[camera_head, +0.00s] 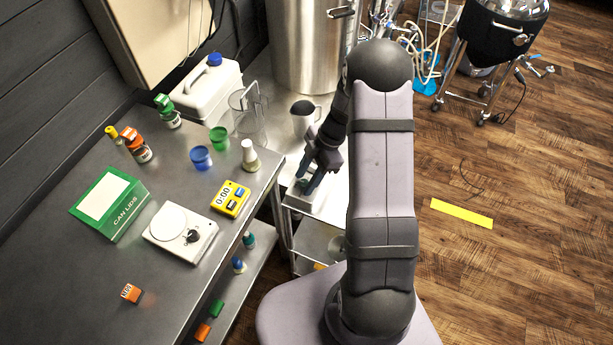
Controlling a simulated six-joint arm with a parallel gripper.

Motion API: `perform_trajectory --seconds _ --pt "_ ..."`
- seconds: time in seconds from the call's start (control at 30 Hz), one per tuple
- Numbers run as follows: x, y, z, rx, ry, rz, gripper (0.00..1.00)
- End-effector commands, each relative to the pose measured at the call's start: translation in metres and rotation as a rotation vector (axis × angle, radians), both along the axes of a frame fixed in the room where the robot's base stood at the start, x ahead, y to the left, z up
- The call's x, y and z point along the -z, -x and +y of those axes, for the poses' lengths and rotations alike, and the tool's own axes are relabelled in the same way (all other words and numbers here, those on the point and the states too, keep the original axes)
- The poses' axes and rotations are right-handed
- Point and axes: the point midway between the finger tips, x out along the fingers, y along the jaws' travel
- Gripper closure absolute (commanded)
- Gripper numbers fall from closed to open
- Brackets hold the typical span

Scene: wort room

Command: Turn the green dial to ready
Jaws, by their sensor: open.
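My gripper (308,182) points down over a small pale unit (303,201) on a cart or stand right of the steel bench. Its jaws are open, and its fingers are dark with a teal tint. The fingertips are at or just above the top of the unit; I cannot tell whether they touch it. No green dial shows clearly; my gripper and arm cover part of the unit, and I cannot make out a dial or its markings there.
The steel bench (85,290) holds a green "CAN LIDS" box (127,214), a yellow timer (231,198), small cups and bottles.

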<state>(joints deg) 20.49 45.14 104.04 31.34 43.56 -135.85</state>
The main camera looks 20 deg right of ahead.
Motion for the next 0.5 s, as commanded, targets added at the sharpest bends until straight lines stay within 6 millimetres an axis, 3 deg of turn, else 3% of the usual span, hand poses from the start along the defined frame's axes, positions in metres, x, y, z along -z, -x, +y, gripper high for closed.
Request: perform_trajectory --seconds 0.07,0.2,0.23,0.5 --pt "-0.0001 0.0 0.0 0.0 0.0 0.0 0.62" --pt "-0.0003 0.0 -0.0001 0.0 0.0 0.0 0.96" --pt "-0.0003 0.0 -0.0001 0.0 0.0 0.0 1.0" --pt "0.0005 -0.0002 -0.0003 0.014 0.001 -0.001 1.0"
